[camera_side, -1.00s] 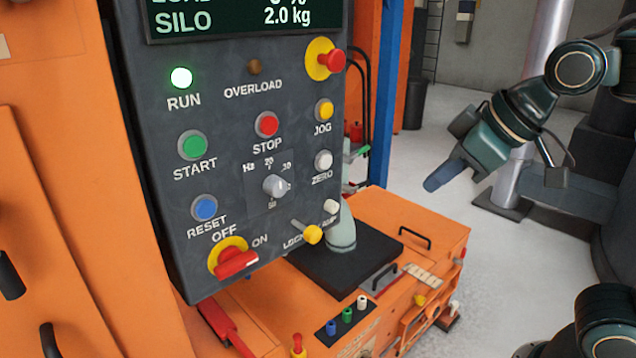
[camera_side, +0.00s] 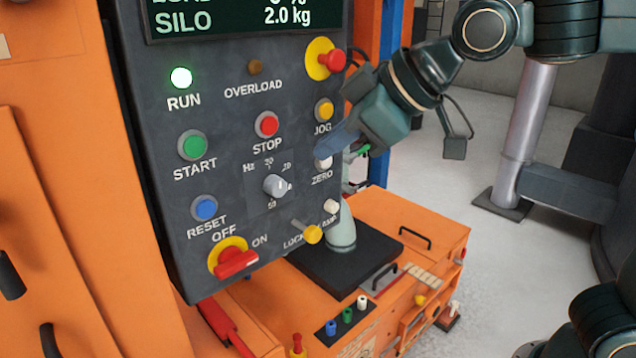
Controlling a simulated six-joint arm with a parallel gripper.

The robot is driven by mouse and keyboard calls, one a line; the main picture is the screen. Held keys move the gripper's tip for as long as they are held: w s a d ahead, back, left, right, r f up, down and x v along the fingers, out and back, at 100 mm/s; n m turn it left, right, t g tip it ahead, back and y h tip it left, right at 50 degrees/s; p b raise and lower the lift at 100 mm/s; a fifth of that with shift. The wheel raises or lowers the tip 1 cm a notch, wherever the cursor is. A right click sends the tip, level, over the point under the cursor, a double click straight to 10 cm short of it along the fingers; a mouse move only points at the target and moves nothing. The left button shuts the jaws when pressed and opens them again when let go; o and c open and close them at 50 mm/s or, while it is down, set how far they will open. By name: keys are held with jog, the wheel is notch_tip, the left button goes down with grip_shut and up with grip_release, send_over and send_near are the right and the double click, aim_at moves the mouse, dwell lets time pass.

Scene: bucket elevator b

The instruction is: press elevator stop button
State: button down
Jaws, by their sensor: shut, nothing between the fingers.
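The red STOP button (camera_side: 267,124) sits in the upper middle of the dark control panel (camera_side: 225,115), above its STOP label. My gripper (camera_side: 322,150) is shut and empty. Its blue fingertips point left toward the panel, to the right of the STOP button and a little lower, just below the JOG label. The fingertips partly cover the white ZERO button (camera_side: 323,163) in this view. A clear gap in the picture separates them from the STOP button. I cannot tell how far they are from the panel face.
Around STOP are the green START button (camera_side: 193,145), yellow JOG button (camera_side: 324,110), Hz knob (camera_side: 275,186) and red emergency knob (camera_side: 331,61). The RUN lamp (camera_side: 181,77) glows green. An orange machine base (camera_side: 415,235) stands below. Open floor lies at right.

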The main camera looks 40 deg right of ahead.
jog(key=shift+w, duration=0.1)
jog(key=shift+w, duration=4.3)
jog(key=shift+w, duration=0.8)
jog(key=shift+s, duration=0.15)
dwell(0.3)
jog(key=shift+s, duration=0.7)
jog(key=shift+s, duration=2.5)
jog(key=shift+d, duration=0.1)
